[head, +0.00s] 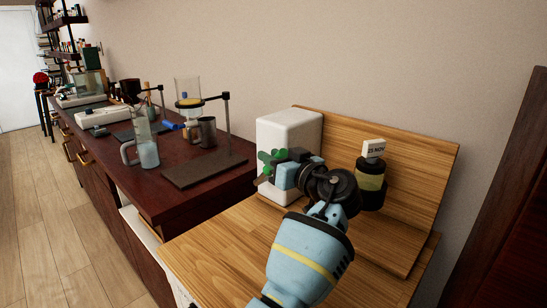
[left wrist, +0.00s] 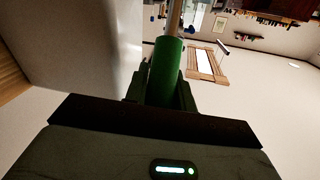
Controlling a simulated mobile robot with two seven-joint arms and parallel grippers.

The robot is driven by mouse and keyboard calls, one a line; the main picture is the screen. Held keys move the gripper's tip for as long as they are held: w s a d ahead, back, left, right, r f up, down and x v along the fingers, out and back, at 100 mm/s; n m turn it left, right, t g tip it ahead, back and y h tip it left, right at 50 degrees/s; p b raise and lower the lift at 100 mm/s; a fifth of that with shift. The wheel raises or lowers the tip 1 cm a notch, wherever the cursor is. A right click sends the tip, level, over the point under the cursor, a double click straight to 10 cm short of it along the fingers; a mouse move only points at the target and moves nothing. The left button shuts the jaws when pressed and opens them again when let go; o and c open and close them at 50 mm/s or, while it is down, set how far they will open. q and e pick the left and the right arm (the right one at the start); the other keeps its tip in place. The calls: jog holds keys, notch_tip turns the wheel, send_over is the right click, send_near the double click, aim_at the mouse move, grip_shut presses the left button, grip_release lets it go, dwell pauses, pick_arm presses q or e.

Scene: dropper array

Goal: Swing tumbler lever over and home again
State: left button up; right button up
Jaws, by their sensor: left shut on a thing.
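The tumbler lever shows in the left wrist view as a green grip (left wrist: 165,70) on a pale rod (left wrist: 175,18). My left gripper (left wrist: 163,92) is shut on the green grip, with a finger on each side. In the head view my left gripper (head: 283,170) is at the front of the white box (head: 290,130) on the wooden stand. Green parts (head: 268,160) show at its fingertips, partly hidden by the gripper. I cannot tell where the lever joins the box. My right gripper is not in view.
A dark container with a yellow band (head: 371,184) and a white label block (head: 374,148) stands right of my gripper. A wooden back panel (head: 420,165) rises behind. A dark bench (head: 130,175) at left holds a glass jug (head: 146,142) and a clamp stand (head: 227,125).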

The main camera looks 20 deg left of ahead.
pick_arm(q)
grip_shut()
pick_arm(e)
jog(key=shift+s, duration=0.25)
